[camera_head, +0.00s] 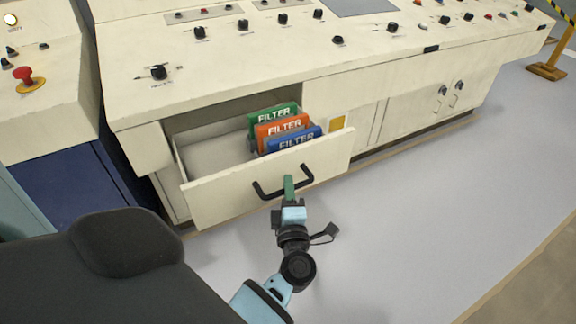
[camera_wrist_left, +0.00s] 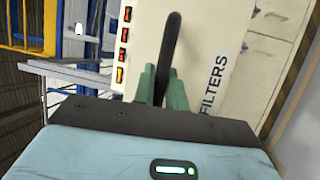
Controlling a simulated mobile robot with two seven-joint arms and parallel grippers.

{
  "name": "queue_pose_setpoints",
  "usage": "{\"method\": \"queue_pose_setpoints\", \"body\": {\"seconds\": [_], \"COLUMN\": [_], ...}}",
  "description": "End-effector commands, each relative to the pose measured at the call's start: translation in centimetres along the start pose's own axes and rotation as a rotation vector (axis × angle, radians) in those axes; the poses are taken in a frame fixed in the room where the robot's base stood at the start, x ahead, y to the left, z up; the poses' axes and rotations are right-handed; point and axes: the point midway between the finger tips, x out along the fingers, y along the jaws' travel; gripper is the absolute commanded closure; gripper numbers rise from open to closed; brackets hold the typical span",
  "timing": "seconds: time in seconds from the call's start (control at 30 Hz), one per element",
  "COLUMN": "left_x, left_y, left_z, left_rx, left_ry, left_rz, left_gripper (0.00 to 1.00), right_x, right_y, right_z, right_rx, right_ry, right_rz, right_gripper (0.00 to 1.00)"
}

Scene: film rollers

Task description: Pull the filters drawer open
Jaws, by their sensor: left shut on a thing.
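The filters drawer (camera_head: 225,199) is pulled out from the cream console in the head view. Inside stand a green (camera_head: 268,114), an orange (camera_head: 278,127) and a blue (camera_head: 293,142) filter, at the right side of the drawer. My left gripper (camera_head: 289,184) is shut on the black drawer handle (camera_head: 268,194), near the middle of its bar. In the left wrist view the green fingers (camera_wrist_left: 161,86) sit on both sides of the handle (camera_wrist_left: 170,45). The drawer front there carries the word FILTERS (camera_wrist_left: 215,85). My right gripper is not in view.
The console (camera_head: 230,62) has knobs and buttons on its sloped top. Closed cabinet doors (camera_head: 425,105) stand to the right of the drawer. A red emergency button (camera_head: 24,76) is on the unit at the left. The grey floor (camera_head: 430,200) in front is clear.

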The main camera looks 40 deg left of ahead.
Motion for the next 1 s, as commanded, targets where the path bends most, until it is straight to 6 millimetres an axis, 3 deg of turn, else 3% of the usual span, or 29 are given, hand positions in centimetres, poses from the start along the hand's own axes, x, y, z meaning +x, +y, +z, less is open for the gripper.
{"method": "queue_pose_setpoints", "body": {"seconds": [0.17, 0.2, 0.37, 1.0], "left_x": [-0.04, -0.04, -0.02, -0.39], "left_y": [-0.07, -0.07, -0.05, -0.27], "left_z": [0.02, 0.02, 0.01, 0.26], "left_rx": [0.0, 0.0, 0.0, 0.0], "left_ry": [-0.001, -0.001, 0.0, -0.001], "left_rz": [-0.002, -0.002, -0.001, -0.001], "left_gripper": [1.0, 0.84, 0.65, 0.65], "right_x": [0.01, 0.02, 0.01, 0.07], "right_y": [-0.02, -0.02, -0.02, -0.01], "right_z": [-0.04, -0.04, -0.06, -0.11], "right_rx": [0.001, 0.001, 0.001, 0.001], "right_ry": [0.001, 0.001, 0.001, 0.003], "right_rz": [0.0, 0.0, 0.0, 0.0], "right_gripper": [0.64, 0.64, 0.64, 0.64]}}
